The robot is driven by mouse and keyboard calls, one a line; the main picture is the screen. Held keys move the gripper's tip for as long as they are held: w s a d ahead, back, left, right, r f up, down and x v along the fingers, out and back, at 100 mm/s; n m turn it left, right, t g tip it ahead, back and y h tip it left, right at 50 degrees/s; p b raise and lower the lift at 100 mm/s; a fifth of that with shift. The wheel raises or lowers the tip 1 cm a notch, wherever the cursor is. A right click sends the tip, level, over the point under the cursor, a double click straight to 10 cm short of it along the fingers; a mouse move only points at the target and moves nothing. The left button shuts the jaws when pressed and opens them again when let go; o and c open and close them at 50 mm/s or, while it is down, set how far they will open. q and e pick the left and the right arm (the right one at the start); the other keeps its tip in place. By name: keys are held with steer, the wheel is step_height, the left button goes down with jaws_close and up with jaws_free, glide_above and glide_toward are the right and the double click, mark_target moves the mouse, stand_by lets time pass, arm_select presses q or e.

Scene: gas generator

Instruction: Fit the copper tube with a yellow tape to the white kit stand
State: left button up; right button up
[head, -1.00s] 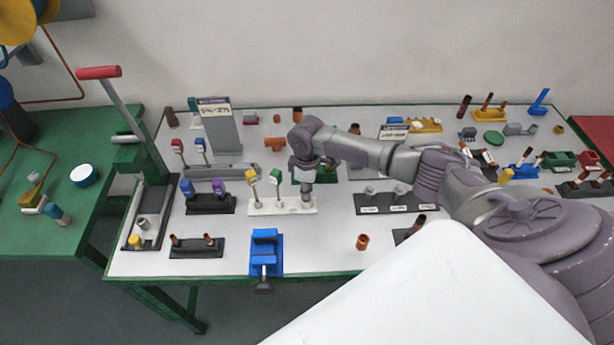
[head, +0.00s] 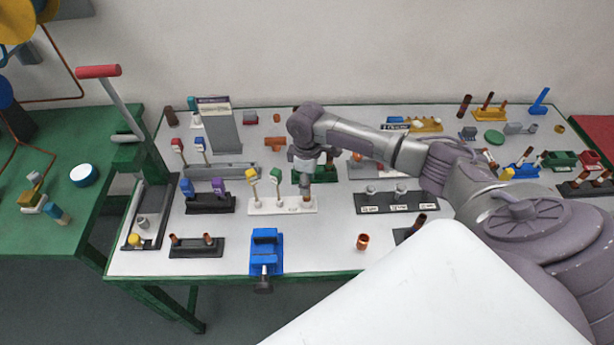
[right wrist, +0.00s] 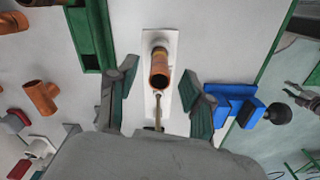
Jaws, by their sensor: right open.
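A copper tube (right wrist: 159,70) stands upright at the stand's right end. It shows low under the gripper in the head view (head: 307,201).
A blue vise (head: 266,248) stands in front of the stand. A black stand with blue and purple valves (head: 209,203) is to its left, and a dark labelled stand (head: 395,203) to its right. A loose copper piece (head: 362,241) lies near the front edge.

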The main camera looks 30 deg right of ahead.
step_height(320, 180, up, 8)
steer(key=shift+f, duration=0.1)
steer(key=shift+a, duration=0.1)
stand_by(0.5)
